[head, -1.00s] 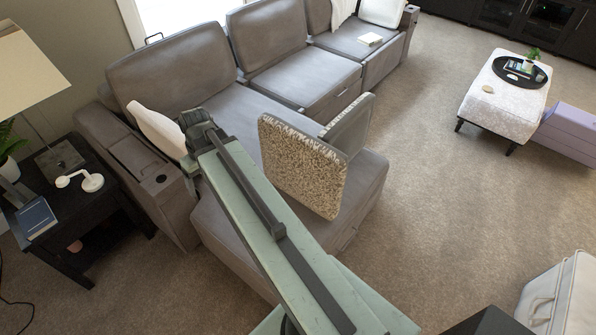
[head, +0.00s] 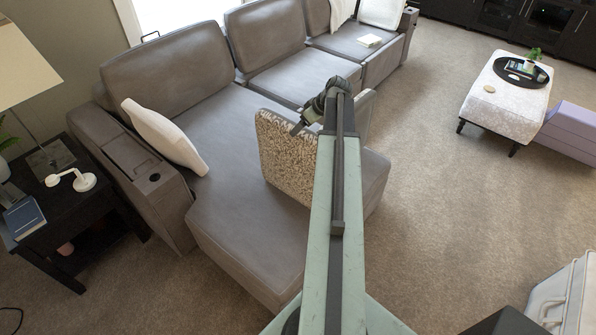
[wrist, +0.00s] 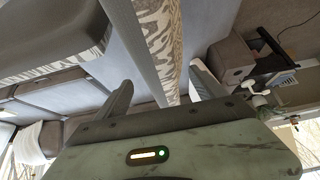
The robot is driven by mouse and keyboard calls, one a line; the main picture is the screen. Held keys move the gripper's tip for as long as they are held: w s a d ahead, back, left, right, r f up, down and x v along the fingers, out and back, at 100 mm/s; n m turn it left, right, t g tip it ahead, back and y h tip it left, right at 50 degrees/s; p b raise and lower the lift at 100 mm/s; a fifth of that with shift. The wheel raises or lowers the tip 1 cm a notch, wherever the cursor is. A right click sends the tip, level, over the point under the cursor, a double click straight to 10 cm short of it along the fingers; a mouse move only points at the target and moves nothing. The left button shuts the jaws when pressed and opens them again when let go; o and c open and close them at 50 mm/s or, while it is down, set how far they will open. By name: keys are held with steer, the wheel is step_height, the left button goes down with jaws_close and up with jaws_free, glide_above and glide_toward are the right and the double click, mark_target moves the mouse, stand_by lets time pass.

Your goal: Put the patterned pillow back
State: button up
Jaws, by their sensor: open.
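The patterned pillow (head: 283,160), beige and brown, stands on edge on the chaise part of the grey sofa (head: 235,215). My gripper (head: 312,112) is at its top right edge in the head view, and my arm hides part of its right side. In the wrist view the pillow (wrist: 157,25) runs as a thin edge between the two spread fingers of my gripper (wrist: 160,78). The fingers stand apart from it on both sides. I cannot tell whether it touches the palm.
A grey cushion (head: 364,115) stands just behind the patterned pillow. A white pillow (head: 165,137) leans by the sofa's left arm. A dark side table (head: 85,222) stands left, and a white ottoman (head: 500,105) stands right. Carpet (head: 440,200) between is clear.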

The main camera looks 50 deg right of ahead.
steer(key=b+x, duration=0.4)
steer(key=x, duration=0.1)
steer(key=shift+s+d+f+b, duration=0.15)
steer(key=shift+s+f+b, duration=0.05)
steer(key=shift+f+b, duration=0.2)
steer(key=shift+r, duration=0.25)
jaws_close()
